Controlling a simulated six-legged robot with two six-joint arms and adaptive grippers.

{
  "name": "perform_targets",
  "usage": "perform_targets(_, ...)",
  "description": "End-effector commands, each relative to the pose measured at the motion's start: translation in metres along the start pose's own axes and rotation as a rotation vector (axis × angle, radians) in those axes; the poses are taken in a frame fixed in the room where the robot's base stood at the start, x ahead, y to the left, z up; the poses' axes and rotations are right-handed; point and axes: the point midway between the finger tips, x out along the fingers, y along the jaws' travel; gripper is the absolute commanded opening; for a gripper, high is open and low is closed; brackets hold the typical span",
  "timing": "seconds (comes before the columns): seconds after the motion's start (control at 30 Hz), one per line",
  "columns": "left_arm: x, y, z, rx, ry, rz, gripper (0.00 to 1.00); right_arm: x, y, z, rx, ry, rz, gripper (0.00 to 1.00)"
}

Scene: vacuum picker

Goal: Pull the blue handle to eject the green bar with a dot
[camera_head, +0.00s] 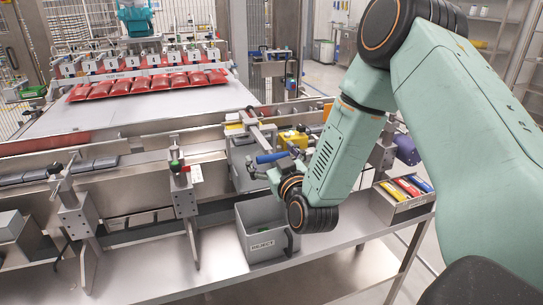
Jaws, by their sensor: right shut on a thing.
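The blue handle (271,157) is a short blue bar near the middle of the view, beside the yellow block on the machine. My right gripper (268,170) is at the handle, with its arm coming in from the right. It is shut on the blue handle, though the fingers are small and partly hidden by the wrist. I cannot make out a green bar with a dot. My left gripper is not in view.
A grey bin labelled reject (264,243) stands below my right wrist on the metal table (150,278). A yellow block (292,139) sits behind the handle. A tray (403,209) of coloured pieces is at the right. Red packs (150,83) lie at the back.

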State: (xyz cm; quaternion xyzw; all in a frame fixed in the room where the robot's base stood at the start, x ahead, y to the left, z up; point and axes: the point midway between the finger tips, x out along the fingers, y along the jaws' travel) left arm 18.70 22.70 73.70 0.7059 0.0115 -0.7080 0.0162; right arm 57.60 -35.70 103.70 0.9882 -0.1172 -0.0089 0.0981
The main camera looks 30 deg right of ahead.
Motion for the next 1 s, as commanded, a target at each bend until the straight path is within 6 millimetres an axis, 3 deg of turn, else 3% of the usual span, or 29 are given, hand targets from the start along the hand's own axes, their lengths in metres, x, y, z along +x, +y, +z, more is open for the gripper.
perform_targets(0.1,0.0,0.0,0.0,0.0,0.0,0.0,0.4,-0.004,-0.003,0.009,0.002,-0.026,-0.008,0.34)
perform_targets(0.13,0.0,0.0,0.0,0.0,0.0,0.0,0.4,-0.004,-0.003,0.009,0.002,-0.026,-0.008,0.93)
perform_targets(0.2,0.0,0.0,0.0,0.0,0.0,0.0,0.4,-0.004,-0.003,0.009,0.002,-0.024,-0.008,0.99)
perform_targets(0.63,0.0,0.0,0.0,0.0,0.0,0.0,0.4,-0.009,-0.001,0.005,0.002,-0.014,-0.003,1.0)
perform_targets(0.77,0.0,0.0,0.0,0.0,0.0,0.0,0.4,-0.027,0.0,0.004,0.003,-0.015,-0.002,1.0)
perform_targets(1.0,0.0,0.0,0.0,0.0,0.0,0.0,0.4,-0.077,0.0,0.004,0.005,-0.017,-0.003,1.0)
